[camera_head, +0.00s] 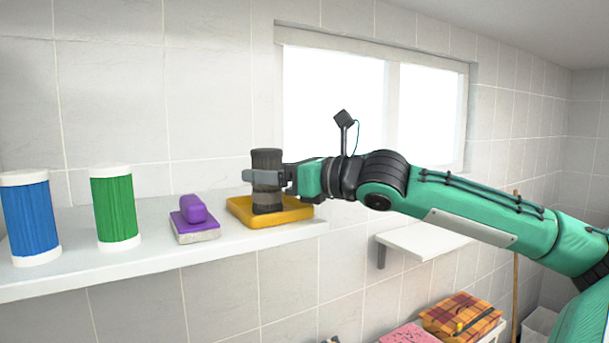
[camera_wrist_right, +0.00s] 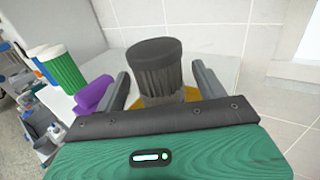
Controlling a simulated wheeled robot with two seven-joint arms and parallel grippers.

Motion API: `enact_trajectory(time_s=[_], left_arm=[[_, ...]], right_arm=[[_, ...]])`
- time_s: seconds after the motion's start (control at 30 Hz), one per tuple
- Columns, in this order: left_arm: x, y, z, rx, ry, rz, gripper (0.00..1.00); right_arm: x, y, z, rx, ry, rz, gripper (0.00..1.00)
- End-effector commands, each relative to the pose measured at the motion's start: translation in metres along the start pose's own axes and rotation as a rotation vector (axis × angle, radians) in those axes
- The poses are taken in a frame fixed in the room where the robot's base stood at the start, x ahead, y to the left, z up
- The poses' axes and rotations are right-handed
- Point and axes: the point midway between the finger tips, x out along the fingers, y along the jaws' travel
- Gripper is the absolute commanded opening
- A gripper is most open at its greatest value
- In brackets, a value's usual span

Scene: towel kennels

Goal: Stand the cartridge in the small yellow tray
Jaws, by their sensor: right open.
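The cartridge (camera_head: 267,184) is a dark grey ribbed cylinder with a darker cap. It stands upright in the small yellow tray (camera_head: 240,213), which lies near the right end of the shelf. My right gripper (camera_head: 258,178) is at the cartridge, its fingers on either side of it. In the right wrist view the cartridge (camera_wrist_right: 158,70) stands between the two fingers, with visible gaps to them. The tray (camera_wrist_right: 190,94) shows there only in part, behind the cartridge and gripper body. My left gripper is not in view.
On the white shelf (camera_head: 130,259), left of the tray, are a purple-handled brush (camera_head: 194,215), a green cylinder (camera_head: 115,208) and a blue cylinder (camera_head: 31,217) with white ends. A tiled wall and window (camera_head: 335,100) are behind. A lower white shelf (camera_head: 425,240) is at right.

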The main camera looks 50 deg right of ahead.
Motion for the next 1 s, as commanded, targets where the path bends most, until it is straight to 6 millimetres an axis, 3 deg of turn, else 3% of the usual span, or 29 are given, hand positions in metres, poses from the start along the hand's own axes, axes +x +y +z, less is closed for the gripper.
enact_trajectory(time_s=[0.43, 0.73, 1.0], left_arm=[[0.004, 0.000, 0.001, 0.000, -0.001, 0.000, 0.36], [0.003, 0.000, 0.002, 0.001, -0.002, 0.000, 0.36], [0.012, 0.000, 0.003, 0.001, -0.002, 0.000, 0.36]], right_arm=[[-0.046, 0.000, 0.001, -0.001, -0.003, -0.005, 0.71], [-0.070, 0.000, 0.001, 0.001, -0.006, -0.001, 0.71], [-0.090, 0.000, 0.000, 0.002, -0.007, -0.003, 0.71]])
